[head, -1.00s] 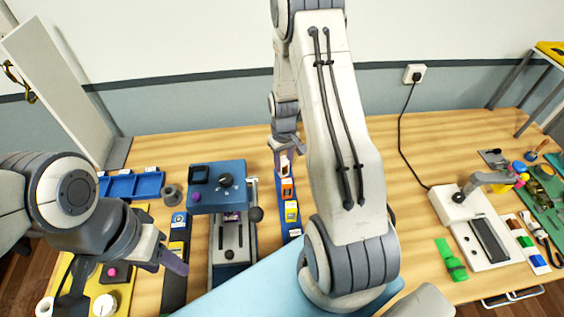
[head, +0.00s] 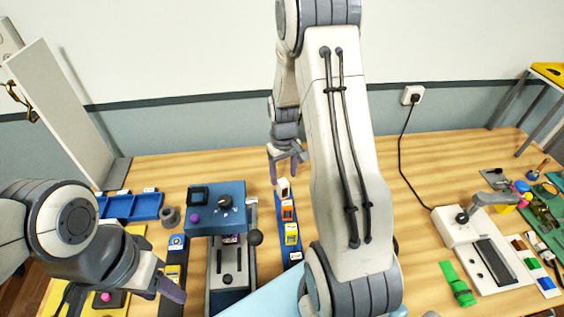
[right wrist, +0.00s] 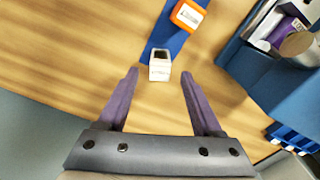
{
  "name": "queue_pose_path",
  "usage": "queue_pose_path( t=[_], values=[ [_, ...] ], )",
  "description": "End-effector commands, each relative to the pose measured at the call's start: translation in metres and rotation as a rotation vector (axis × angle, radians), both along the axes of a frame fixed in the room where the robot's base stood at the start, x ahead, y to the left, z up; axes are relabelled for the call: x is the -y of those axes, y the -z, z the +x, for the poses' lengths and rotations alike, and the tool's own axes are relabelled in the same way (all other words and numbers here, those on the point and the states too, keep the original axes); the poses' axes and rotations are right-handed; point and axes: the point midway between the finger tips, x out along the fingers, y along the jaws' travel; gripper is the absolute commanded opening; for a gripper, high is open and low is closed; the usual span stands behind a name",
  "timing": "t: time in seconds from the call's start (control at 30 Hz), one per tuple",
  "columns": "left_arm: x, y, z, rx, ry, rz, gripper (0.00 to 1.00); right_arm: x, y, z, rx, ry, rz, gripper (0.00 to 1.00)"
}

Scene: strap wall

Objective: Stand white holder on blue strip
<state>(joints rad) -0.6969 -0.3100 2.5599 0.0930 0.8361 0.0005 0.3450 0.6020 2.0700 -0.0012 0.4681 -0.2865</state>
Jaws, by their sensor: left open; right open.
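The white holder (head: 283,186) stands at the far end of the blue strip (head: 296,260), in line with an orange holder (head: 288,212) and a yellow holder (head: 291,234). In the right wrist view the white holder (right wrist: 160,68) looks upright, its dark opening facing the camera, at the end of the blue strip (right wrist: 168,35). My right gripper (head: 284,172) is open just above and behind it. In the right wrist view its fingers (right wrist: 158,76) are spread either side of the holder, with gaps. My left gripper (head: 172,286) is open and empty, low at the left.
A blue machine (head: 218,212) with a grey knob stands left of the strip. A blue tray (head: 130,207) lies further left. A white device (head: 470,240) and green straps (head: 457,284) are at the right. The wooden table behind the strip is clear.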

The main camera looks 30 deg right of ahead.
Motion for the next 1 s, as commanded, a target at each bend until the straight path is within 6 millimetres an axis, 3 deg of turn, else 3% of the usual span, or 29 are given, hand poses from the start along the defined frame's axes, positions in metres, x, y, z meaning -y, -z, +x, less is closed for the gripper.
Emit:
queue_pose_path(
  t=[0.1, 0.3, 0.57, 0.63, 0.73, 0.83, 0.9, 1.0],
  values=[
    [0.000, 0.007, 0.000, 0.000, 0.000, 0.000, 0.50, 0.000, -0.026, 0.001, 0.006, 0.000, -0.002, 0.67],
    [0.000, 0.011, 0.000, 0.000, 0.001, 0.000, 0.50, 0.000, -0.059, 0.001, 0.003, 0.000, -0.001, 0.67],
    [0.000, 0.012, 0.000, 0.000, 0.001, 0.000, 0.50, -0.001, -0.072, 0.000, -0.001, -0.002, 0.001, 0.67],
    [0.000, 0.012, 0.000, 0.000, 0.001, 0.000, 0.50, -0.010, -0.076, 0.000, 0.001, -0.017, 0.001, 0.67],
    [0.000, 0.011, 0.000, 0.000, 0.001, 0.000, 0.50, -0.047, -0.089, -0.004, 0.010, -0.081, 0.004, 0.67],
    [0.000, 0.011, 0.000, 0.000, 0.001, 0.000, 0.50, -0.109, -0.109, -0.023, 0.022, -0.193, 0.014, 0.67],
    [0.000, 0.012, 0.000, 0.000, 0.001, 0.000, 0.50, -0.155, -0.123, -0.049, 0.029, -0.287, 0.023, 0.67],
    [0.000, 0.012, 0.000, 0.000, 0.001, 0.000, 0.50, -0.207, -0.138, -0.096, 0.036, -0.416, 0.042, 0.67]
  ],
)
